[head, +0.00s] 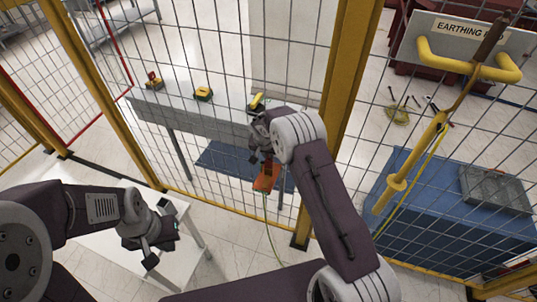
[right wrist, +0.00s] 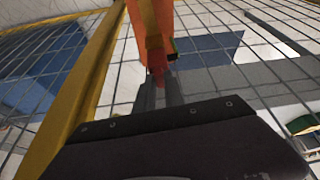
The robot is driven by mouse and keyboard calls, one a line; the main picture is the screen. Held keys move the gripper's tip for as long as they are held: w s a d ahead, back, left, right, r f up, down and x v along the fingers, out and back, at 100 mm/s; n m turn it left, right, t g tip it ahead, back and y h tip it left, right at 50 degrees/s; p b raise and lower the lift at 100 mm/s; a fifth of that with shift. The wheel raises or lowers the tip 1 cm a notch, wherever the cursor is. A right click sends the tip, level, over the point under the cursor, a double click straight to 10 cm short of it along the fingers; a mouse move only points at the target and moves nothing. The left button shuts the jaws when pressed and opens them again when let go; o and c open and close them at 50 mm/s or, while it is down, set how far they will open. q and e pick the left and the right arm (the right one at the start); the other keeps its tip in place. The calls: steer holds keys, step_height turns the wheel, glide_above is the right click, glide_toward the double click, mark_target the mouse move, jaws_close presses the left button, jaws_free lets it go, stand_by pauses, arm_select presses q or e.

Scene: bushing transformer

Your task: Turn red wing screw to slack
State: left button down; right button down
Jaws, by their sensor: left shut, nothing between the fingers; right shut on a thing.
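An orange clamp (head: 264,180) hangs just beyond my right gripper (head: 267,161), with a thin cable running down from it. In the right wrist view the orange clamp (right wrist: 151,25) rises from between my right fingers to the top edge. The red wing screw (right wrist: 158,77) shows as a small red piece between the two fingertips, and the gripper is shut on it. Its wings are mostly hidden by the fingers. My left gripper (head: 151,258) is shut and empty over the white table at lower left.
A yellow-framed wire mesh fence (head: 335,90) stands close to my right arm. Beyond it is a grey bench (head: 225,120) with several yellow devices. An earthing pole (head: 425,150) hangs at right near a blue cabinet (head: 440,225). A white table (head: 105,240) stands at left.

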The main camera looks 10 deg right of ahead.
steer(key=n+p, duration=0.1)
steer(key=n+y+p, duration=0.1)
steer(key=shift+d+r+n, duration=0.15)
steer(key=shift+r+n, duration=0.05)
steer(key=shift+n, duration=0.1)
steer(key=shift+d+n+y+p, duration=0.1)
steer(key=shift+n+y+p, duration=0.3)
steer(key=shift+n+p, duration=0.4)
steer(key=shift+f+n, duration=0.15)
steer(key=shift+n, duration=0.35)
steer(key=shift+f+n+t+y, duration=0.15)
steer(key=shift+n+t+y, duration=0.15)
steer(key=shift+n+y, duration=0.15)
steer(key=n+b, duration=0.2)
steer(key=n+y+b, duration=0.1)
steer(key=b, duration=0.2)
steer(key=n+y+b, duration=0.1)
steer(key=n+b, duration=0.1)
steer(key=b, duration=0.1)
steer(key=shift+w+d+f+n, duration=0.1)
steer(key=shift+d+f+n, duration=0.15)
steer(key=shift+n, duration=0.1)
steer(key=shift+r+n+g+y+b, duration=0.2)
steer(key=shift+n+g+y+b, duration=0.3)
steer(key=shift+n+b, duration=0.6)
steer(key=shift+d+r+n+g, duration=0.1)
steer(key=shift+n+g, duration=0.4)
steer(key=shift+n, duration=0.7)
